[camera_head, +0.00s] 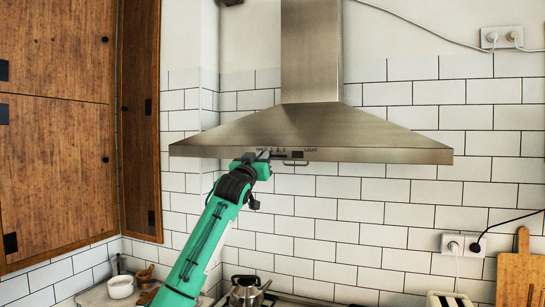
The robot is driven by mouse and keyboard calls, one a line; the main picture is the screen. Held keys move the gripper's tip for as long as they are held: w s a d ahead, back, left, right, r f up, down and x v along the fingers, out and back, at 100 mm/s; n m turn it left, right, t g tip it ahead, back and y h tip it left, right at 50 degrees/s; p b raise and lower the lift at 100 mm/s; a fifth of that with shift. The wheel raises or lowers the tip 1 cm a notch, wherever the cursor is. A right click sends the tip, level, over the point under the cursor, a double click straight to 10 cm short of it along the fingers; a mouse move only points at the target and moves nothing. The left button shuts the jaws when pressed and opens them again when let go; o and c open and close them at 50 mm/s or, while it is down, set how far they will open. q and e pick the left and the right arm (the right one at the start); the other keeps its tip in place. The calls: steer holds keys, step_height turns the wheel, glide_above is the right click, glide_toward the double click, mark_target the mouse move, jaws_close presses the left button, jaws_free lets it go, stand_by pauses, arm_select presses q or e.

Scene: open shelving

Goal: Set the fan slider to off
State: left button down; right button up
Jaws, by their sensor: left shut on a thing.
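The steel range hood (330,130) hangs on the tiled wall, with a small control strip (280,154) on its front lower edge. Small numbers and the word LIGHT show above the strip, and a dark square (297,154) sits at its right. My left gripper (265,157) reaches up from below on the green arm. Its fingertips are at the left part of the strip, shut on what appears to be the fan slider. The fingers hide the slider, so its exact setting cannot be told. My right gripper is not in view.
Wooden cabinets (55,130) stand at the left. A kettle (246,290) sits on the stove below the hood. A white bowl (121,287) is on the counter at lower left. Cutting boards (520,278) lean at lower right. The space before the hood's right half is free.

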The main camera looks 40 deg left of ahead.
arm_select(q)
steer(key=c, duration=1.8)
jaws_free()
steer(key=shift+a, duration=0.1)
steer(key=shift+o, duration=0.2)
steer(key=shift+a, duration=0.15)
steer(key=b+v, duration=0.7)
steer(key=v, duration=0.7)
